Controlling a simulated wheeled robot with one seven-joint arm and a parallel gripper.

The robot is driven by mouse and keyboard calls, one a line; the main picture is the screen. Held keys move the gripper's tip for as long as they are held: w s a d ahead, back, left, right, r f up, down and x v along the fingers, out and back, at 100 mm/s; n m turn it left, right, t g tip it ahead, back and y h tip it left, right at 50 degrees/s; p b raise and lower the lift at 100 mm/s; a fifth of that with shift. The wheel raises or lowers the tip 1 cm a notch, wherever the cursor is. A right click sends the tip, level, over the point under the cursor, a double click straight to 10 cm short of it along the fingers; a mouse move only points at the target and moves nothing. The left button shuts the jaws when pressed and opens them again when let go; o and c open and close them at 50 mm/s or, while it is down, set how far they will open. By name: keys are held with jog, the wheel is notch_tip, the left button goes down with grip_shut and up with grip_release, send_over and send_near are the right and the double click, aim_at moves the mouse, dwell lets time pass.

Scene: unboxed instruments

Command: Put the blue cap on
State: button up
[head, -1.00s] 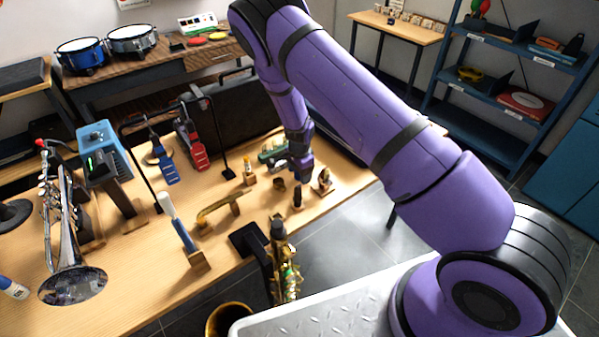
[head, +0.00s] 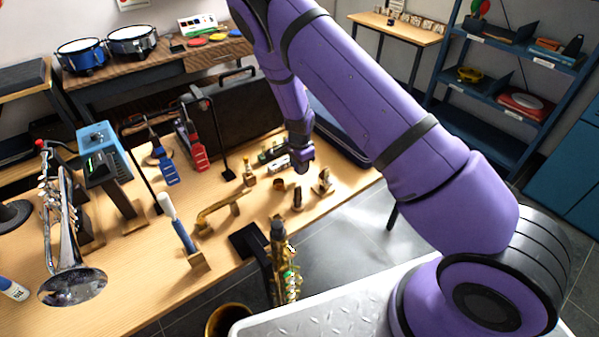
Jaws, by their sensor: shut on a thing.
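My gripper (head: 301,167) is over the far right part of the wooden table (head: 130,305), above the small mouthpieces. Its fingers are dark and small in the head view. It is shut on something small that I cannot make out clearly. I cannot pick out a separate blue cap on the table.
A black case (head: 235,105) stands behind.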

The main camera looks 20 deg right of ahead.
jog(key=r, duration=0.7)
jog(key=shift+s+d, duration=0.35)
notch_tip(320, 180, up, 6)
send_over(325, 170)
jog(key=shift+w+d+f, duration=0.1)
jog(key=shift+w, duration=0.35)
jog(key=shift+f, duration=2.45)
jog(key=shift+f, duration=2.45)
dwell(0.7)
